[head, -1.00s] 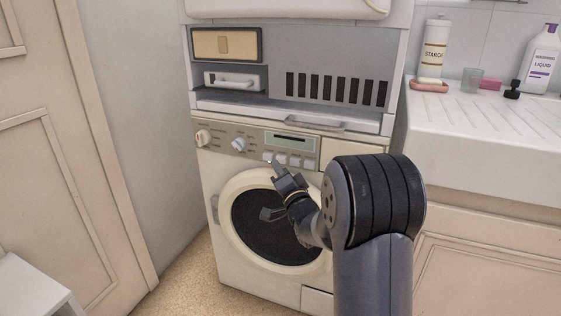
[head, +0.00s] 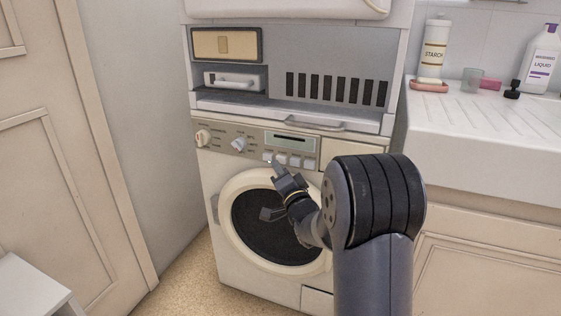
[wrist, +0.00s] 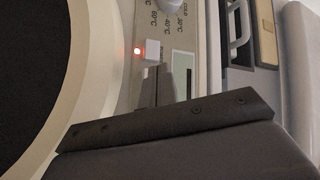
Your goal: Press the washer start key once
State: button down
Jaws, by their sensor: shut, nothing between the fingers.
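The cream washer (head: 225,265) has a control panel with a row of several pale keys (head: 295,161) under a small display (head: 289,142). My gripper (head: 277,166) is shut and empty, its tip just below the left part of the key row. In the wrist view the shut fingers (wrist: 158,76) point at a white key (wrist: 152,49). A red light (wrist: 137,50) glows beside that key. I cannot tell whether the fingertips touch the key. The fingers hide the neighbouring keys in the wrist view, and no key's label can be read.
Two round knobs (head: 238,145) sit left of the keys. The round door (head: 262,215) is below, behind my gripper. A drawer ledge with a handle (head: 315,125) juts out above the panel. A white sink counter (head: 480,125) stands at right, a door (head: 60,170) at left.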

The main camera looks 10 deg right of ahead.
jog(key=shift+w, duration=0.1)
dwell(0.3)
jog(key=shift+w+d, duration=0.25)
jog(key=shift+w+d, duration=0.25)
jog(key=shift+w, duration=0.05)
dwell(0.7)
jog(key=shift+s+a+b, duration=0.1)
jog(key=shift+b, duration=0.2)
jog(key=shift+s+a+b, duration=0.3)
jog(key=shift+s+a, duration=0.05)
jog(key=shift+s, duration=0.2)
jog(key=s+a+b, duration=0.1)
jog(key=s, duration=0.1)
jog(key=s+a, duration=0.2)
jog(key=shift+b, duration=0.4)
jog(key=shift+w+d, duration=0.1)
dwell(0.5)
